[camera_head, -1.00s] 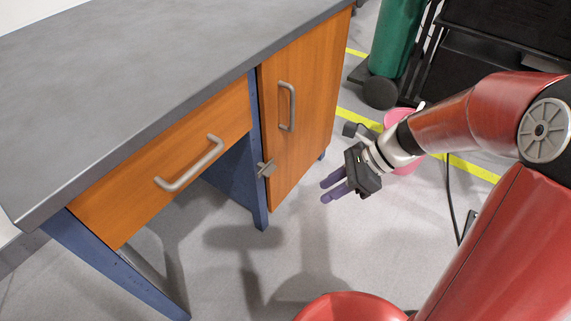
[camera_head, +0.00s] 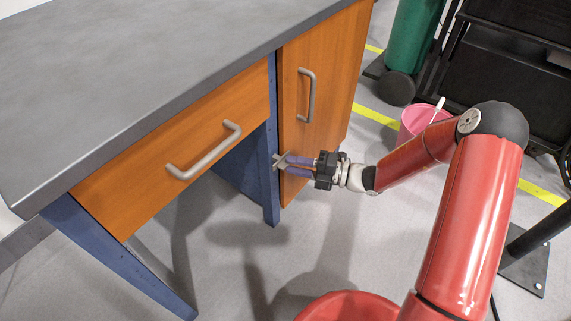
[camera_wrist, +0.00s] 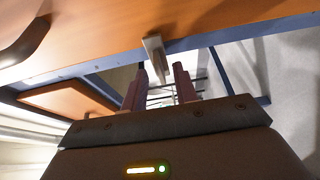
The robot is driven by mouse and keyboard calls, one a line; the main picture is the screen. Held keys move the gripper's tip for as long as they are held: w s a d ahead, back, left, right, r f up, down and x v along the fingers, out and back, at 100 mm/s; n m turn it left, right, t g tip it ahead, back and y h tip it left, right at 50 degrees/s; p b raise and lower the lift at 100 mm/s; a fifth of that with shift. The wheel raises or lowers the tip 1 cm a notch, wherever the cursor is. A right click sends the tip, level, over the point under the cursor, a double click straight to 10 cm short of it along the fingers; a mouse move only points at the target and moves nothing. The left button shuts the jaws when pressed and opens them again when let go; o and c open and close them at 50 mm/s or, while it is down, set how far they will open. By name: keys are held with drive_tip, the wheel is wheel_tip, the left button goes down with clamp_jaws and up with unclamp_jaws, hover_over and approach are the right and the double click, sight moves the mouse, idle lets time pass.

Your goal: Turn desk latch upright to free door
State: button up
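The desk latch (camera_head: 278,160) is a small grey metal piece on the blue post at the left edge of the wooden cabinet door (camera_head: 318,85). It lies across the post and door edge, partly hidden by my fingers in the head view. My gripper (camera_head: 287,165) is at the latch, its purple fingers pointing left toward it. In the wrist view the latch (camera_wrist: 155,52) reaches down to the gap between the two fingertips (camera_wrist: 161,72). The fingers are apart; whether either touches the latch I cannot tell. The door is closed, with a grey bar handle (camera_head: 306,95) above the latch.
A wooden drawer (camera_head: 175,155) with a grey handle is left of the post, under the grey desktop (camera_head: 130,80). A pink bucket (camera_head: 416,120), a green cylinder (camera_head: 412,38) and a black cart (camera_head: 505,75) stand behind my arm.

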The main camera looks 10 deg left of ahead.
sight(286, 164)
drive_tip(key=shift+a, duration=1.6)
drive_tip(key=shift+c, duration=0.4)
clamp_jaws()
